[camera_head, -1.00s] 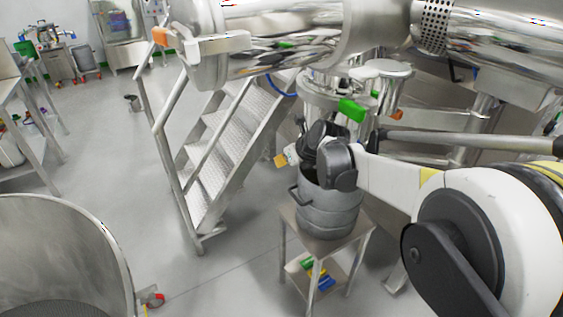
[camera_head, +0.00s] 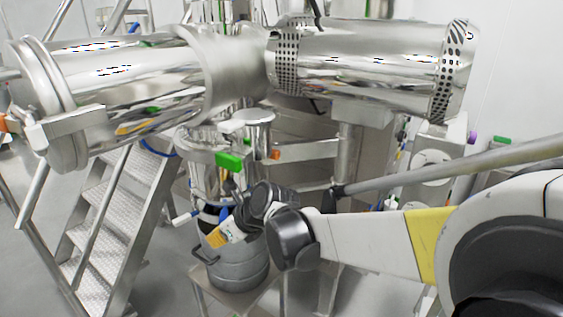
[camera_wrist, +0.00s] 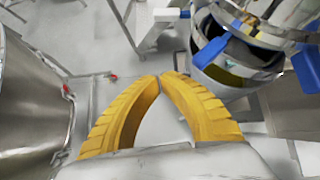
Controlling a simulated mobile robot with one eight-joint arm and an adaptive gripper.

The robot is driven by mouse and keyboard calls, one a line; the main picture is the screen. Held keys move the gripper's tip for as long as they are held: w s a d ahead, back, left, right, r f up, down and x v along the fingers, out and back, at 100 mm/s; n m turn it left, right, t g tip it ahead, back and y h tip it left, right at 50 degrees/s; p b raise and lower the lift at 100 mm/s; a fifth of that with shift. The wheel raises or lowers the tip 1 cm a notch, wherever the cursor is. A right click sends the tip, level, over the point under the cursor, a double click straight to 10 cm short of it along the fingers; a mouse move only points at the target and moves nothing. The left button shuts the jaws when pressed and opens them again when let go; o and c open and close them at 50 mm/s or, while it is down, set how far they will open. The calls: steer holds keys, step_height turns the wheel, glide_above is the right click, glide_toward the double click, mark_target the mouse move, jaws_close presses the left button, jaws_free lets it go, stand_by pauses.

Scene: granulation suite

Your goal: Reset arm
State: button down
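My arm reaches in from the right in the head view, with a white link and dark joints. My gripper (camera_head: 217,237) is at its end, yellow fingers pointing down and left, in front of the steel drum's upper part. In the wrist view the two ridged yellow fingers (camera_wrist: 161,79) come together at their tips with nothing held between them. Grey floor shows behind them. The steel drum (camera_head: 238,272) stands on a small stand, its top partly hidden by my wrist and gripper.
A steel stair (camera_head: 105,240) is at left. A large horizontal steel cylinder (camera_head: 150,75) spans above, with a green handle (camera_head: 230,161) on the machine below. The wrist view shows a large steel vessel (camera_wrist: 30,100) at left and a round steel container with blue parts (camera_wrist: 240,55) at upper right.

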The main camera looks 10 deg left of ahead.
steer(key=s+d+r+n+t+h, duration=0.1)
steer(key=d+r+n+h, duration=0.2)
steer(key=d, duration=0.9)
steer(key=s+d+r+n+t, duration=0.1)
steer(key=d+r+n+t, duration=0.3)
steer(key=d, duration=0.7)
steer(key=s+d+f+n+h, duration=0.1)
steer(key=s+d+n, duration=0.3)
steer(key=d, duration=0.4)
steer(key=s+d+f+n+h, duration=0.1)
steer(key=s+d+n+h, duration=0.1)
steer(key=s+d+n, duration=0.3)
steer(key=s+d+f+n+h, duration=0.1)
steer(key=s+d+n, duration=0.3)
steer(key=d, duration=0.7)
steer(key=shift+s+d+f+n+g+h, duration=0.3)
steer(key=shift+n+g+h, duration=0.1)
steer(key=shift+n+h, duration=0.4)
